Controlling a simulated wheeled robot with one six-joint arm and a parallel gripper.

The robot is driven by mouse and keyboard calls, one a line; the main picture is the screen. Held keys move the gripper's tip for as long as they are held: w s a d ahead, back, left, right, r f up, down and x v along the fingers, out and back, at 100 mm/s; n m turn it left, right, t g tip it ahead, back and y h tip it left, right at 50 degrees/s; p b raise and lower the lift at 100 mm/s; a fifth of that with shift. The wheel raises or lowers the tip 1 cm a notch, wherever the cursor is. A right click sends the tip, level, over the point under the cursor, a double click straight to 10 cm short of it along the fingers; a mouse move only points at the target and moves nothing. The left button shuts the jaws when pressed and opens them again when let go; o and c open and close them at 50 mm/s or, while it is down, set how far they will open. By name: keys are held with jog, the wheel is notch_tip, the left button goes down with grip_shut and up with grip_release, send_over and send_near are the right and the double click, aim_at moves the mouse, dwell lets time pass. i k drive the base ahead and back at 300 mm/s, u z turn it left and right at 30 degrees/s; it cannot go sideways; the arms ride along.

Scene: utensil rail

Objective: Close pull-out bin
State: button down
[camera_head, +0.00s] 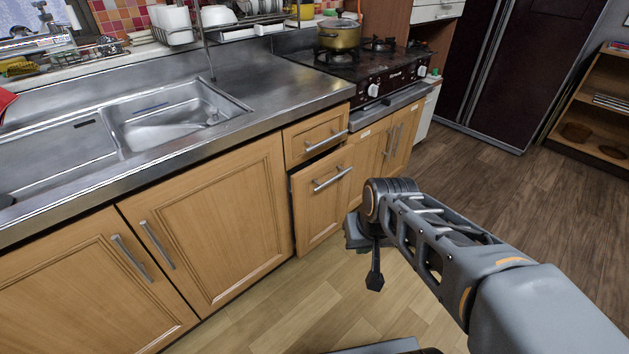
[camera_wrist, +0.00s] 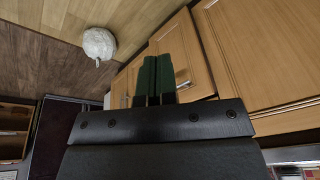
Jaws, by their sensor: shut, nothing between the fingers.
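The pull-out bin (camera_head: 322,198) has a light wood front with a metal bar handle (camera_head: 332,179). It sits under a small drawer (camera_head: 317,135) and stands slightly out from the cabinet, with a dark gap along its top and left edge. My gripper (camera_head: 374,281) is right of and below the bin front, apart from it in the head view, above the floor. In the wrist view my two dark green fingers (camera_wrist: 155,80) are together and empty. Wood cabinet fronts show beyond them, but I cannot tell which one is the bin.
The steel counter (camera_head: 262,103) and closed double doors (camera_head: 215,235) are left of the bin. The stove (camera_head: 370,75) with a pot (camera_head: 339,34) is behind. A dark fridge (camera_head: 520,60) and shelf (camera_head: 595,110) stand right. A white round object (camera_wrist: 98,43) lies on the floor.

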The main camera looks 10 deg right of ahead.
aim_at(318, 199)
jog(key=k, duration=1.25)
jog(key=u, duration=0.85)
jog(key=i, duration=1.65)
jog(key=z, duration=0.7)
